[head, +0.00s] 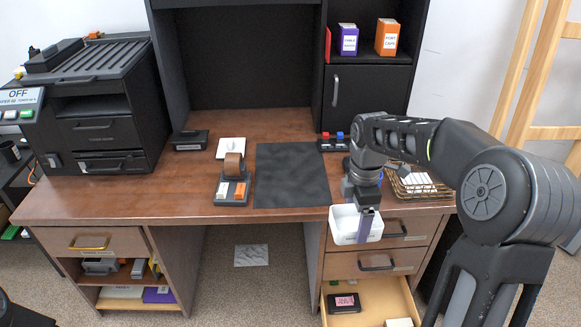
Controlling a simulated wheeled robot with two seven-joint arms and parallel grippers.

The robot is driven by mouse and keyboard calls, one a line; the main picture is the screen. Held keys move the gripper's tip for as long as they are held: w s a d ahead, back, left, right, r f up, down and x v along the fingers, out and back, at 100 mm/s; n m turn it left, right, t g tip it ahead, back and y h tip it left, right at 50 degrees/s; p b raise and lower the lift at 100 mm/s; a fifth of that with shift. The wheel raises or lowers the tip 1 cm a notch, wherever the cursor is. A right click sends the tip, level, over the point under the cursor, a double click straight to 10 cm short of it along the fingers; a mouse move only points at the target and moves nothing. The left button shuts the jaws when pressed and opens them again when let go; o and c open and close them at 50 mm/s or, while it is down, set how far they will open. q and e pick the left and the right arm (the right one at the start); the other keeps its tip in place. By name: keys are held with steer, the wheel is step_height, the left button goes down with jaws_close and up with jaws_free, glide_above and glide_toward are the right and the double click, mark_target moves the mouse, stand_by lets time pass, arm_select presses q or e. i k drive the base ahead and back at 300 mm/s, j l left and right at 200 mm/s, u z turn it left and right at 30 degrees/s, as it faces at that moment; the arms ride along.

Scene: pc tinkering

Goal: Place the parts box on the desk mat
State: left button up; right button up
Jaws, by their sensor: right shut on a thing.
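The parts box looks like a small white open-topped bin (342,226). My right gripper (366,212) points down and is shut on its wall. The box is held upright near the desk's front edge, in front of the right-hand drawers and to the right of the mat. The desk mat (291,175) is a flat dark square on the middle of the desk, and its surface is bare. The gripper's fingers cover part of the box. My left gripper does not show.
Left of the mat stand a tape-like holder (232,190) and a white square item (231,147). A lower drawer (370,297) is open below the box.

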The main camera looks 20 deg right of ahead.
mark_target(304, 188)
steer(key=i, duration=1)
